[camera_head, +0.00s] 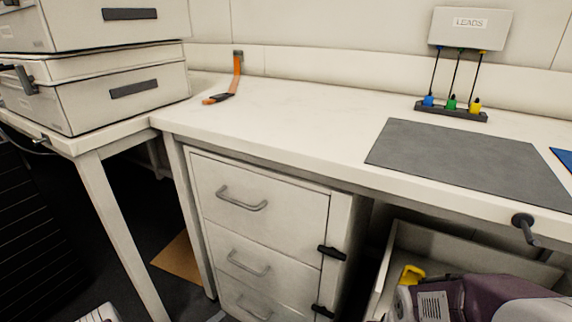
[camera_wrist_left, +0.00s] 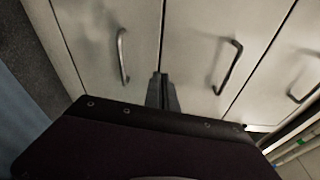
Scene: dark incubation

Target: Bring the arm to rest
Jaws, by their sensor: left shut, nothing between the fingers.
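My left gripper (camera_wrist_left: 162,92) shows in the left wrist view, with its two dark fingers together and nothing between them. Its dark purple body fills the lower part of that view. The fingers point toward the pale drawer fronts (camera_wrist_left: 195,60), in front of the handles. A gap to the drawers seems to remain, but its size is hard to judge. In the head view I cannot make out the left fingertips. My right gripper cannot be made out in either view.
The drawer cabinet (camera_head: 262,215) stands under the white bench (camera_head: 310,110). A grey mat (camera_head: 465,160), coloured leads (camera_head: 450,104) and an orange strap (camera_head: 236,78) are on or above the bench. Stacked cases (camera_head: 110,70) stand left. A purple and grey body (camera_head: 475,295) is lower right.

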